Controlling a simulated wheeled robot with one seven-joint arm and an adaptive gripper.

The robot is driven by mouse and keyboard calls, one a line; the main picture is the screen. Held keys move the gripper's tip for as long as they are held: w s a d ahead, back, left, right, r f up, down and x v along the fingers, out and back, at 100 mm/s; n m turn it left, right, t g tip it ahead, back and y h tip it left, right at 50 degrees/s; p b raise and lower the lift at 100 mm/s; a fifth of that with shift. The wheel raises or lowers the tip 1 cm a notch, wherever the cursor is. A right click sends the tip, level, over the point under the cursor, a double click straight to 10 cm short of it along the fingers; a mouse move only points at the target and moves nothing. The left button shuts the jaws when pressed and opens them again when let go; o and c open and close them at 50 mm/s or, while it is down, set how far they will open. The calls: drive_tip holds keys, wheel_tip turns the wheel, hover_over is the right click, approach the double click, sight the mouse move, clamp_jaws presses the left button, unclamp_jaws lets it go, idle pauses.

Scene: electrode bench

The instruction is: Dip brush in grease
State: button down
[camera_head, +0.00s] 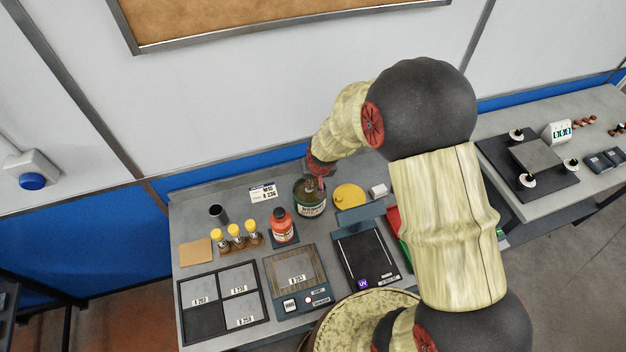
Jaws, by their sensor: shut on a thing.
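A dark, labelled jar (311,203), which looks like the grease pot, stands open at the back of the bench. A round yellow lid (350,196) lies just to its right. My gripper (317,180) points down at the jar's mouth, with its fingers at or just inside the rim. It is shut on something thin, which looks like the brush. The brush is mostly hidden by the fingers and the jar wall. I cannot tell whether its bristles touch the grease.
A red-orange bottle (282,227) stands left of the jar, with several yellow-capped vials (235,237) further left. A compartment tray (221,299), a scale-like plate (293,272) and a dark panel (367,256) fill the front.

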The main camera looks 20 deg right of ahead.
drive_tip(key=shift+s+f+b, duration=0.1)
drive_tip(key=shift+f+b, duration=0.35)
drive_tip(key=shift+f, duration=0.15)
idle(1.6)
drive_tip(key=shift+r, duration=0.15)
drive_tip(key=shift+r+p, duration=2)
drive_tip(key=shift+r, duration=1.45)
